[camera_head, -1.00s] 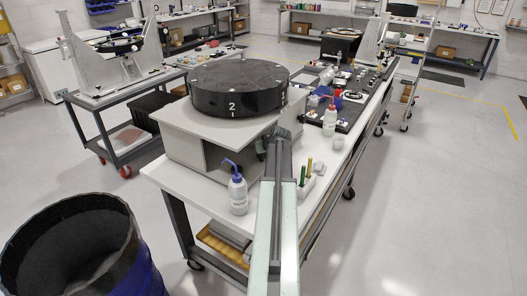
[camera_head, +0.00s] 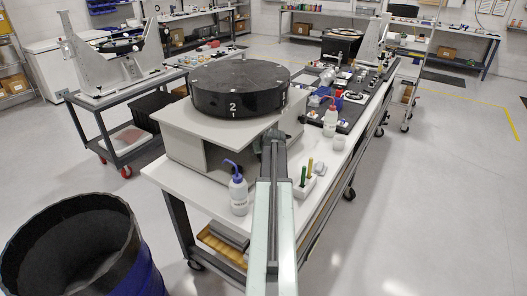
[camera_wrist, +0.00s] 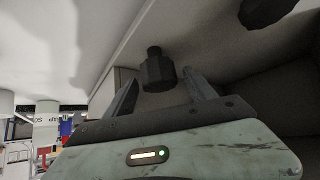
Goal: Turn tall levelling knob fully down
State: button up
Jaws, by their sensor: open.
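A dark faceted knob (camera_wrist: 158,73) with a narrower neck shows in the wrist view, beside a pale grey surface. My gripper (camera_wrist: 163,80) is open, with one finger on each side of this knob; contact cannot be made out. A second dark knob (camera_wrist: 266,10) is at the top right of the wrist view, partly cut off. I cannot tell from these views which of the two is the tall one. In the head view my gripper (camera_head: 273,138) is at the right side of the grey mirror fixture (camera_head: 190,125), and the knobs are hidden there.
A black round disc (camera_head: 238,88) marked 2 rests on the fixture. A blue-capped wash bottle (camera_head: 239,194) stands left of my arm. A holder with green and yellow sticks (camera_head: 305,185) and a red-capped bottle (camera_head: 330,122) are to the right.

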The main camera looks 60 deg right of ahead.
jog(key=shift+s+a+r, duration=0.15)
jog(key=shift+r, duration=0.1)
jog(key=p+v, duration=0.2)
jog(key=v, duration=0.1)
jog(key=shift+s+a+p, duration=0.2)
jog(key=shift+a+p, duration=0.05)
jog(key=shift+p, duration=0.1)
jog(key=s+a, duration=0.7)
jog(key=s, duration=0.1)
jog(key=shift+a+f+b, duration=0.15)
jog(key=shift+f+b, duration=0.1)
jog(key=shift+b, duration=0.1)
